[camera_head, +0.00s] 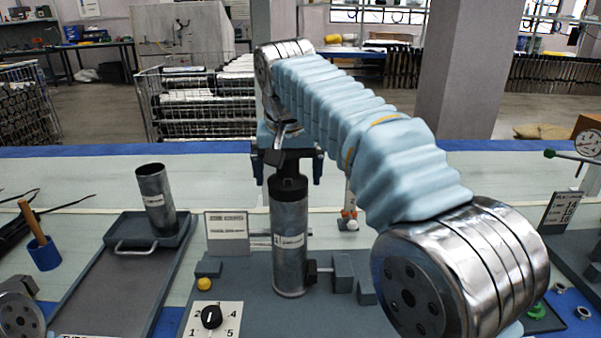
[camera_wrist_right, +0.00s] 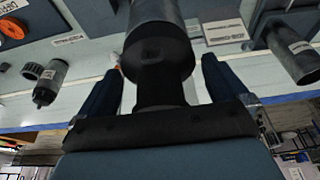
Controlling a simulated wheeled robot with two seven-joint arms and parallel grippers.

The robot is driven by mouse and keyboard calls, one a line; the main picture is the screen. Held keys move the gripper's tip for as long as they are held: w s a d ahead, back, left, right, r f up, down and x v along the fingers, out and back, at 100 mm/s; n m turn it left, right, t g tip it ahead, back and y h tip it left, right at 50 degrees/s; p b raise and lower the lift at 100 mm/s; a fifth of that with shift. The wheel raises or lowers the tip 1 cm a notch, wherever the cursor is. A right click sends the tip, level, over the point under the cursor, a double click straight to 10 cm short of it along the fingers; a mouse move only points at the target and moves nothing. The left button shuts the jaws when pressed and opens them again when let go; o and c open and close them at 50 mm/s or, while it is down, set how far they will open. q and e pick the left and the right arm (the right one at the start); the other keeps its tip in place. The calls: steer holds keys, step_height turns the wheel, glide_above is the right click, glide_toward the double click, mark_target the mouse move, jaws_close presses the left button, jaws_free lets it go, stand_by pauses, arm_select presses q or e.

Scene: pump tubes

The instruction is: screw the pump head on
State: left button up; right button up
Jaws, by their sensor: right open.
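A grey metal pump tube (camera_head: 290,240) with a white label stands upright in a fixture on the grey bench plate. The black pump head (camera_head: 288,187) sits on its top end; I cannot tell how far it is screwed on. My right gripper (camera_head: 288,172) comes down over the head with its dark blue fingers apart. In the right wrist view the black head (camera_wrist_right: 160,60) and its narrower neck lie between the open fingers (camera_wrist_right: 158,82), with gaps on both sides. The tube (camera_wrist_right: 152,14) also shows there. My left gripper is not in view.
A second, open-topped tube (camera_head: 156,200) stands on a tray (camera_head: 105,275) at the left. A blue cup (camera_head: 44,254) with a wooden handle is further left. A gauge (camera_head: 588,143) is far right.

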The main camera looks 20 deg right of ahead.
steer(key=shift+f, duration=0.1)
steer(key=c, duration=1.1)
steer(key=o, duration=0.7)
steer(key=shift+c, duration=0.2)
steer(key=c, duration=0.6)
steer(key=m, duration=0.3)
steer(key=shift+m+h, duration=0.3)
steer(key=shift+h, duration=0.1)
steer(key=m+g, duration=0.1)
steer(key=m, duration=0.2)
steer(key=shift+d+h, duration=0.1)
steer(key=shift+h, duration=0.3)
steer(key=shift+m, duration=0.3)
